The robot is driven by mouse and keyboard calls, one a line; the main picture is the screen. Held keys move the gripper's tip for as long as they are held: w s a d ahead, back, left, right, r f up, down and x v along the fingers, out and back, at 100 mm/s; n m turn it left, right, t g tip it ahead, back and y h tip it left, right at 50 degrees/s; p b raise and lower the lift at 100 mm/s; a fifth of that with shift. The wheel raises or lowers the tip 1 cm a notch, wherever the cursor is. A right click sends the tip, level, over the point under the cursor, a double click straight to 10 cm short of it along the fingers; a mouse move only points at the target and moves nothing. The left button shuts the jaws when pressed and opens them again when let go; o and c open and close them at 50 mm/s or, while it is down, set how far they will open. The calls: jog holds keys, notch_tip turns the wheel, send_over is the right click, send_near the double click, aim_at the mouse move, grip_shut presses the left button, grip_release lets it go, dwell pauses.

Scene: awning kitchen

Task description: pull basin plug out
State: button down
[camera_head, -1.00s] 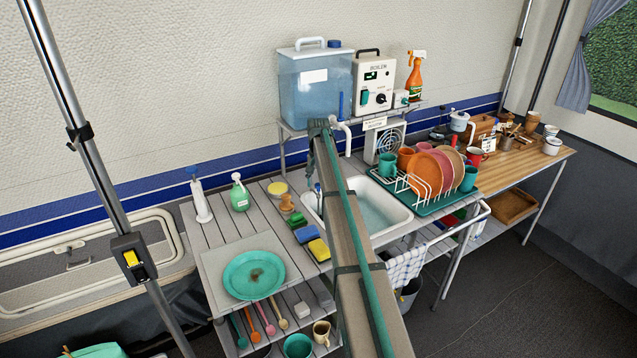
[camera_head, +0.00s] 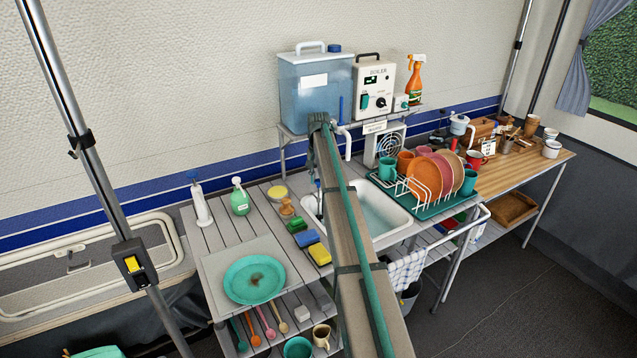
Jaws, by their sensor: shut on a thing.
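The white basin (camera_head: 402,226) is set in the slatted counter and holds pale bluish water. Its left part is behind my arm. No plug shows; the part of the basin floor behind my arm is hidden. My arm rises from the bottom of the picture, across the basin, to a bend in front of the shelf. A thin dark and blue sliver shows just left of the arm over the basin's left side, perhaps part of my wrist. My gripper and its fingertips are hidden behind the arm, so what they hold cannot be seen.
A white tap (camera_head: 347,140) stands behind the basin. Sponges (camera_head: 319,254) lie left of it, near a teal plate (camera_head: 254,279). A dish rack (camera_head: 428,199) with plates and cups stands close on the right. A water tank (camera_head: 315,90) and boiler (camera_head: 374,85) sit above.

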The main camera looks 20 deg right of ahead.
jog(key=shift+w+r, duration=0.1)
jog(key=shift+r, duration=0.1)
jog(key=c, duration=0.8)
grip_release()
jog(key=shift+r, duration=0.1)
jog(key=shift+c, duration=0.2)
notch_tip(320, 180, up, 12)
